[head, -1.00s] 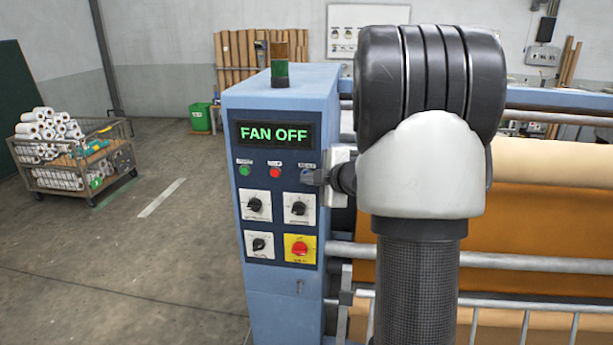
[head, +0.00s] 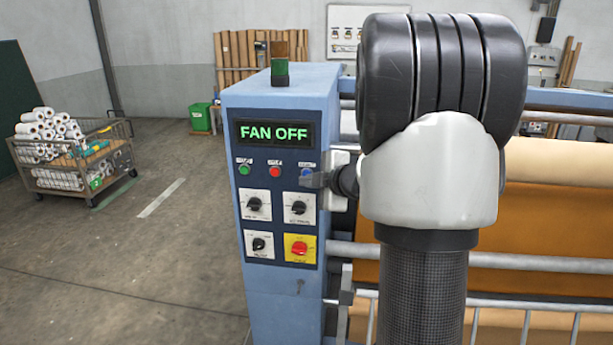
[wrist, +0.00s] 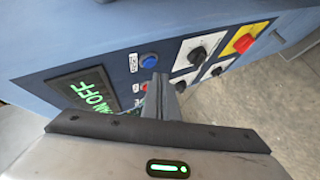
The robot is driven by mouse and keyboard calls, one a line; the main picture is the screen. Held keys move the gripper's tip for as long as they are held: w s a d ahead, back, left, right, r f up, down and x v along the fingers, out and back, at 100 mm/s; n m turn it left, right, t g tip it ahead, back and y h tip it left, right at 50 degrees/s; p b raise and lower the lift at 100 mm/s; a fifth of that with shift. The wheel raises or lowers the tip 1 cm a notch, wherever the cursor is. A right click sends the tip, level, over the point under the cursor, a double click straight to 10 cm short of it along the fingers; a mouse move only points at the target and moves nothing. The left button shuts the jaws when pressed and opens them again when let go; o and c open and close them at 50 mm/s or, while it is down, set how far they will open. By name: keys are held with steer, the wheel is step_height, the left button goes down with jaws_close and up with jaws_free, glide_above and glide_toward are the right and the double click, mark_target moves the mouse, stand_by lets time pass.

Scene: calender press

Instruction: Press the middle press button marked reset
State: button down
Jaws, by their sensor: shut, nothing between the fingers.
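The control panel has a row of three press buttons: a green button (head: 244,169) at left, a red button (head: 275,171) in the middle and a blue button (head: 306,172) at right. Their small labels are too blurred to read. My gripper (head: 304,180) is shut and empty, its tip just below the blue button in the head view. In the wrist view the blue button (wrist: 149,61) shows beyond my fingertips (wrist: 157,78), and the red button (wrist: 145,86) is partly hidden beside the fingers. Whether the fingers touch the panel I cannot tell.
A display (head: 275,134) above the buttons reads FAN OFF. Black rotary knobs (head: 256,205) and a red switch on a yellow plate (head: 299,248) sit below. Press rollers (head: 560,174) lie to the right. A cart of rolls (head: 75,150) stands far left on open floor.

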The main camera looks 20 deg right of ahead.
steer(key=s+a, duration=0.1)
steer(key=s, duration=0.1)
steer(key=s+a+b, duration=0.1)
steer(key=s, duration=0.1)
steer(key=shift+a, duration=0.3)
stand_by(0.7)
